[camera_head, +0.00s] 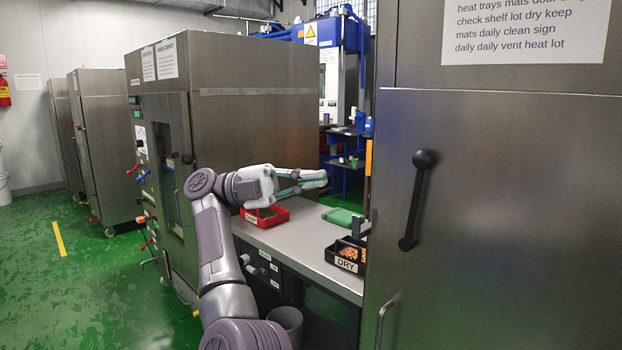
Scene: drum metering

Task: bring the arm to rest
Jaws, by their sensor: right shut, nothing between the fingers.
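My right gripper (318,179) is shut and empty. It is held above the grey worktop (290,243) and points to the right. My right arm comes up from the bottom of the head view and bends at the elbow above the worktop's left edge. My left gripper is not in view.
A black tray (345,262) labelled DRY holds orange-brown pieces at the worktop's right. A green object (342,217) lies behind it. A steel cabinet (500,210) with a black handle closes off the right. Steel machines (255,120) stand left. Green floor (70,290) is open at left.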

